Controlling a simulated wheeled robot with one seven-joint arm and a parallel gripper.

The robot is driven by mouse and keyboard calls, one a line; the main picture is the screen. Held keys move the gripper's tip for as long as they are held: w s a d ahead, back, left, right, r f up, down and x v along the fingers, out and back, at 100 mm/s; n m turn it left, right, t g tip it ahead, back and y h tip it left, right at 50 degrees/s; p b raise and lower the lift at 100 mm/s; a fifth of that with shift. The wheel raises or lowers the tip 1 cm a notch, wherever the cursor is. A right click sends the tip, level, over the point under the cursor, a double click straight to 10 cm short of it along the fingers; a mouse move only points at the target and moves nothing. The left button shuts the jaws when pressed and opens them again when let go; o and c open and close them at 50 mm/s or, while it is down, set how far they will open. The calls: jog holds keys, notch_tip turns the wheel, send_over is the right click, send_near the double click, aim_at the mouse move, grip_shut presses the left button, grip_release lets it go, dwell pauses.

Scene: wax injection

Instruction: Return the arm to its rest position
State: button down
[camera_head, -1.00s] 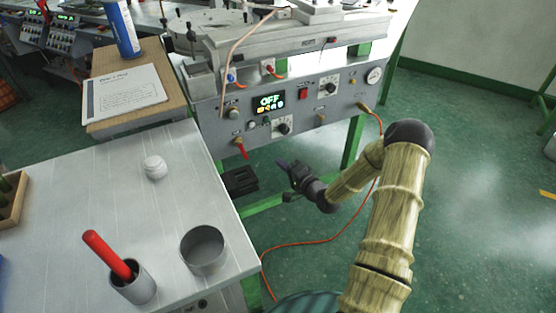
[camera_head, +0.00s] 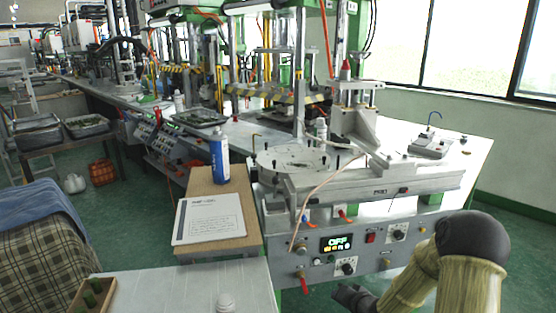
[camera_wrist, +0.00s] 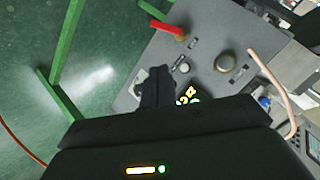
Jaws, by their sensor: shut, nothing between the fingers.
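My arm shows at the lower right of the head view, bent at a dark elbow joint, with jointed tan links. My gripper (camera_head: 345,292) is at the lower edge of the head view, in front of the wax machine's grey control panel (camera_head: 418,228). In the wrist view my gripper (camera_wrist: 155,78) is shut, with nothing between its fingers. Behind it in that view are the panel's red-handled valve (camera_wrist: 168,29), a round knob (camera_wrist: 228,62) and part of the lit display (camera_wrist: 187,95).
The panel's display (camera_head: 336,243) reads OFF. Green floor lies left and right. A checkered cloth-covered thing (camera_head: 40,235) is far left.

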jog(key=s+a+r+n+g+h+p, duration=0.1)
jog(key=s+r+n+g+h+p, duration=0.1)
jog(key=s+r+p, duration=0.7)
jog(key=s+a+r+n+g+h+p, duration=0.1)
jog(key=s+r+n+g+h+p, duration=0.1)
jog(key=s+r+g+p, duration=0.3)
jog(key=s+r+p, duration=0.2)
jog(key=s+r, duration=0.3)
jog(key=r, duration=0.4)
jog(key=s+r+n+p, duration=0.1)
jog(key=s+r+p, duration=0.1)
jog(key=s+r, duration=0.3)
notch_tip(320, 180, up, 4)
jog(key=shift+s+a+f+g, duration=0.15)
jog(key=shift+s+a+g, duration=0.15)
jog(key=shift+a, duration=0.1)
jog(key=shift+w, duration=0.1)
